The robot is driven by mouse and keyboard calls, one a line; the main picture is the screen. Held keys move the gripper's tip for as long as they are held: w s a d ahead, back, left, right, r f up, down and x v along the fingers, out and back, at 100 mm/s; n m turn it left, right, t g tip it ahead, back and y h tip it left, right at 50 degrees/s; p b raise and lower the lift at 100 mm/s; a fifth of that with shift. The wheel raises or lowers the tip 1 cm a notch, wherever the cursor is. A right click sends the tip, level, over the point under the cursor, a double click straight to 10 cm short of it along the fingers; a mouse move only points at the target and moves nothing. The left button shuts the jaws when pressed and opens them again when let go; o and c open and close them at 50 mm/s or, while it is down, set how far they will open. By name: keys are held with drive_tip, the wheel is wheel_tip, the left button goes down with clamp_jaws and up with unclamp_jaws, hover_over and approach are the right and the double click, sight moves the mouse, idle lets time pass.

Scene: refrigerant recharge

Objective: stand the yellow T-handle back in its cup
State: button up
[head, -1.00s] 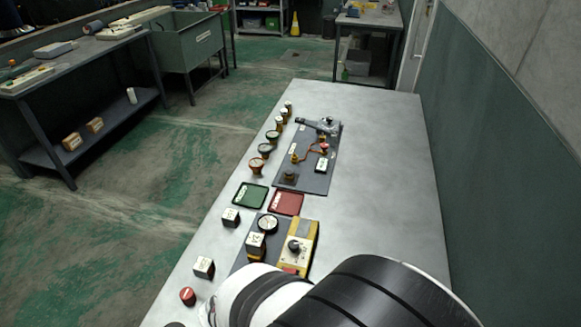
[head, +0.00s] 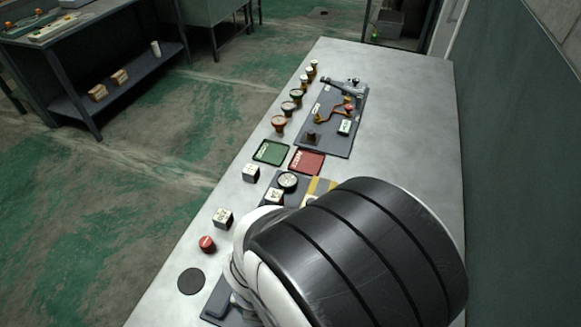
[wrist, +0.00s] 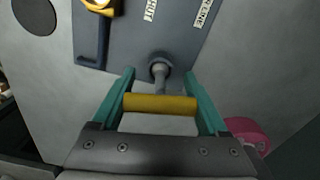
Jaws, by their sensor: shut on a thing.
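In the wrist view, my gripper (wrist: 163,100) has its two teal fingers closed on the ends of the yellow T-handle's crossbar (wrist: 160,103). The bar lies level across the picture between the fingers. A grey rounded shaft (wrist: 160,70) shows just beyond the bar, over the edge of a dark blue-grey panel (wrist: 185,50). I cannot tell whether it is the handle's stem or a part on the panel. I cannot make out the cup for certain in either view. In the head view my arm hides the gripper and the handle.
The panel carries white labels and a yellow ringed part (wrist: 100,6). A pink round object (wrist: 246,132) is right of the gripper. A dark disc (head: 191,281), red knob (head: 207,244) and white-topped blocks line the table's left side. The table's right side (head: 415,130) is clear.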

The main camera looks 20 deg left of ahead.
drive_tip(key=shift+f, duration=0.55)
drive_tip(key=o, duration=1.2)
wheel_tip(320, 180, up, 7)
